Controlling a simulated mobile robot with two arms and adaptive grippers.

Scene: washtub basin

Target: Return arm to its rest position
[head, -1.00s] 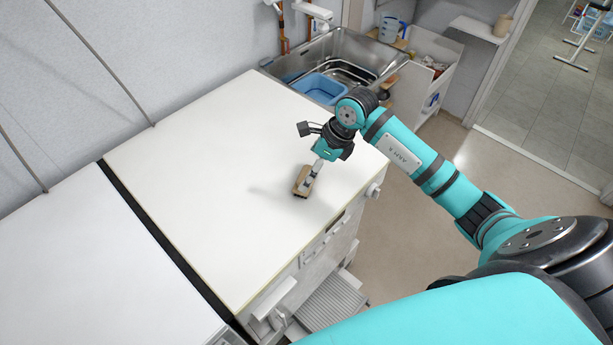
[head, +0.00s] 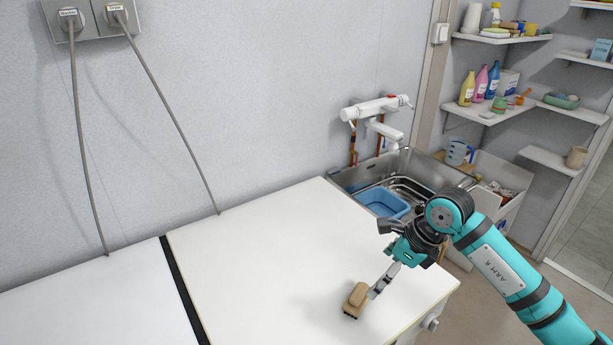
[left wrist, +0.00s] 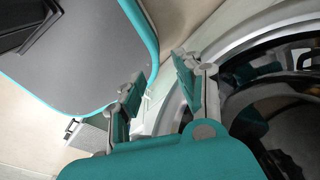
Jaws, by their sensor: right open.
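My right arm comes in from the right in the head view. Its gripper (head: 379,289) is open, low over the white worktop, with its fingertips right beside a small wooden brush (head: 356,298). The brush has a tan body and dark bristles underneath, and rests on the worktop near its front right. Whether the fingertips touch the brush cannot be told. My left gripper (left wrist: 158,85) shows only in the left wrist view; its two fingers stand apart with nothing between them.
A metal sink (head: 408,165) with a blue basin (head: 384,203) lies behind my right arm, under a white wall tap (head: 375,108). Shelves with bottles (head: 480,82) stand at the back right. In the left wrist view, a round dark opening (left wrist: 285,100) is close to the left gripper. The worktop's left side (head: 90,305) is clear.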

